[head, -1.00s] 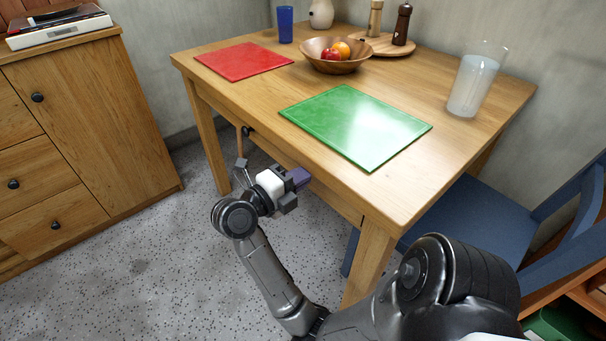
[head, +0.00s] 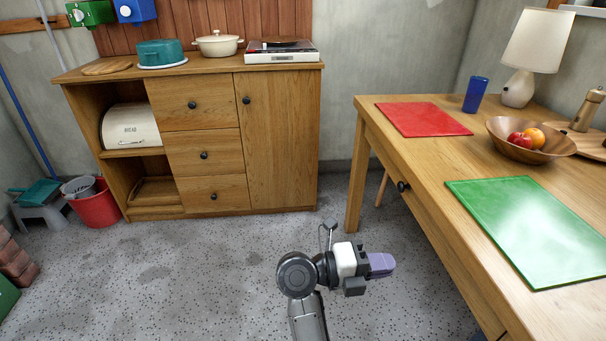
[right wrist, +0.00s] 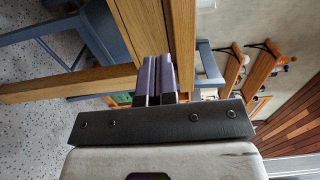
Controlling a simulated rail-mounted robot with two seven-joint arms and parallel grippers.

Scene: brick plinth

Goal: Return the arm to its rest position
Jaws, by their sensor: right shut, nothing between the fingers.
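My right arm comes up from the bottom of the head view over the speckled floor. Its gripper (head: 381,265) points to the right, beside the left side of the wooden table (head: 415,210), and appears apart from it. The purple fingers (right wrist: 157,80) also show in the right wrist view, close together with nothing between them. My left gripper is in neither view.
The table carries a red mat (head: 422,119), a green mat (head: 530,228), a blue cup (head: 475,95), a fruit bowl (head: 520,147) and a lamp (head: 530,60). A wooden cabinet (head: 278,140) stands at the back. A red bucket (head: 97,207) is far left. Floor between is clear.

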